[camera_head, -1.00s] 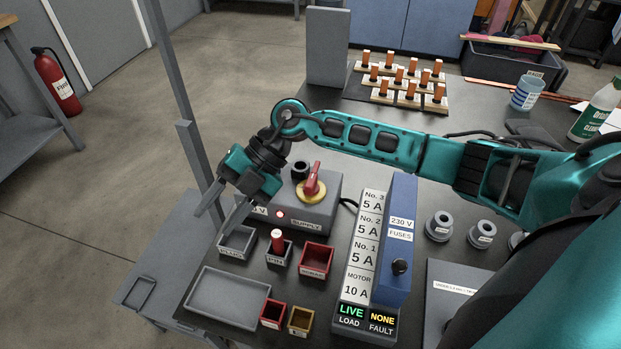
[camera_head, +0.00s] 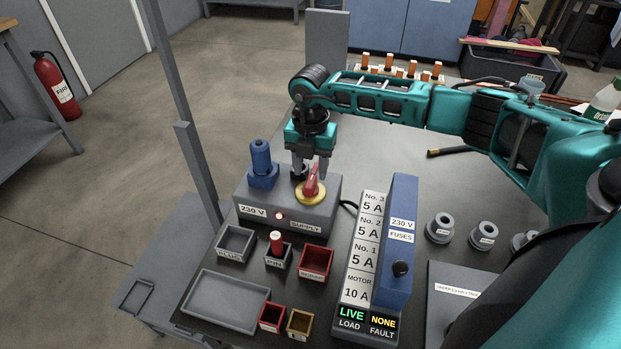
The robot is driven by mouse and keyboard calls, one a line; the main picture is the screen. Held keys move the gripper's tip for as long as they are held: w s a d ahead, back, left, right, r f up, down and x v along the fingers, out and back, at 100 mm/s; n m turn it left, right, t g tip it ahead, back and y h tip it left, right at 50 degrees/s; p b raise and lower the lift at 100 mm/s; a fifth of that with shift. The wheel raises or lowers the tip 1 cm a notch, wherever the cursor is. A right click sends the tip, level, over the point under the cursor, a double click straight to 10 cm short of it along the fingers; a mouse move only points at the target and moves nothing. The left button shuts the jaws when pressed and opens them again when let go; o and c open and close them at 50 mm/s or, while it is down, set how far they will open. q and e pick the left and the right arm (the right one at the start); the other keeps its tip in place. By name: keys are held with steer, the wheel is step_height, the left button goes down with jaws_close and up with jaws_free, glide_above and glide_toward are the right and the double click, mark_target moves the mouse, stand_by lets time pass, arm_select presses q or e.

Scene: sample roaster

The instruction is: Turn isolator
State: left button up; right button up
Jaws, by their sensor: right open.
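The isolator is a red rotary handle (camera_head: 313,180) on a yellow disc (camera_head: 303,196), on top of the grey supply box (camera_head: 250,196) marked 230 V and SUPPLY. A small red lamp on the box front is lit. My right gripper (camera_head: 310,172) points down over the box, its open fingers right behind and beside the red handle. The handle partly hides the fingers, so I cannot tell whether they touch it. The load display (camera_head: 350,315) reads LIVE, and the fault display reads NONE. My left gripper is not in view.
A blue plug-like part (camera_head: 261,165) stands on the supply box's left. In front are a PLUG bin (camera_head: 235,243), a PIN holder, red bins and a grey tray (camera_head: 225,300). The blue fuse unit (camera_head: 400,240) stands to the right. Orange-handled pieces sit behind my arm.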

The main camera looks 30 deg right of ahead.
mark_target(310, 181)
steer(key=shift+f, duration=2)
steer(key=shift+c, duration=0.4)
jaws_close()
